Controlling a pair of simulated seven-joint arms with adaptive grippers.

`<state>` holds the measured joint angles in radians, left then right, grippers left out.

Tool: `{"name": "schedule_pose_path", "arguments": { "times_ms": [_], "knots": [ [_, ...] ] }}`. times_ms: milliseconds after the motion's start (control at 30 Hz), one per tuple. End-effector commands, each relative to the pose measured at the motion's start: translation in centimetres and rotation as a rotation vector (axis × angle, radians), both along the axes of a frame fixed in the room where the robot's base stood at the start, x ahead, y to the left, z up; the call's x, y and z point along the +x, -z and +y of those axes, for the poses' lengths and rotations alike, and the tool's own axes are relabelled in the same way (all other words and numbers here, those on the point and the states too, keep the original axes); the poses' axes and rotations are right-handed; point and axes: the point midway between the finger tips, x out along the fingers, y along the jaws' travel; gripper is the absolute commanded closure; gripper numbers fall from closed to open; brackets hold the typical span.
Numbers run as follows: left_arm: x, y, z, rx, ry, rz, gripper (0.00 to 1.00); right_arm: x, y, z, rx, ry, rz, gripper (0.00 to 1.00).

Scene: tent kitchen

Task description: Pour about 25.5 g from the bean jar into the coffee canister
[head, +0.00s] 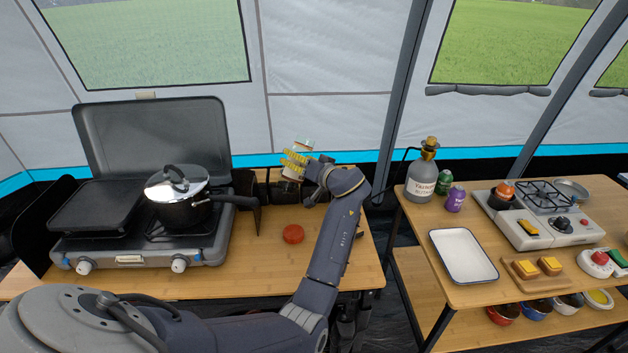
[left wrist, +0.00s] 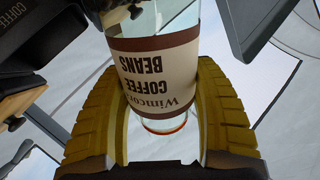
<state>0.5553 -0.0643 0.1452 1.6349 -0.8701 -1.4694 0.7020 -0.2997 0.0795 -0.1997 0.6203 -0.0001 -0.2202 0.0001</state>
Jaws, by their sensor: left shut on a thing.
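My left gripper (head: 297,159) has yellow ribbed fingers and is shut on the bean jar (head: 303,145), above the back of the left table. In the left wrist view the jar (left wrist: 158,75) is clear glass with a brown and cream "Coffee Beans" label, between both fingers (left wrist: 160,120). The label lettering is upside down in that picture. I cannot tell the jar's exact tilt or see beans leaving it. A dark thing lettered "COFFEE" (left wrist: 18,20), likely the coffee canister, shows at the upper left of the wrist view. My right gripper is not in view.
A red round lid (head: 293,234) lies on the left table, with clear wood around it. A grey camp stove (head: 140,235) with a pot (head: 177,195) stands to the left.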

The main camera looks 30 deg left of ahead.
Motion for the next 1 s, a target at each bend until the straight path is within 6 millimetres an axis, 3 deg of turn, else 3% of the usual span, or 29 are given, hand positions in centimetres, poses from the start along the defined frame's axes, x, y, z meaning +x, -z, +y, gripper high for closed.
{"name": "schedule_pose_path", "arguments": {
  "times_ms": [700, 1000],
  "knots": [
    [-0.1, 2.8, 0.1, 0.046, 0.0, 0.355, 0.79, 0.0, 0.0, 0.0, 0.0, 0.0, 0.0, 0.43],
    [-0.3, 1.5, 0.1, 0.064, -0.001, 0.502, 0.79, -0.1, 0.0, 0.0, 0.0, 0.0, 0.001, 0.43]
  ]
}}
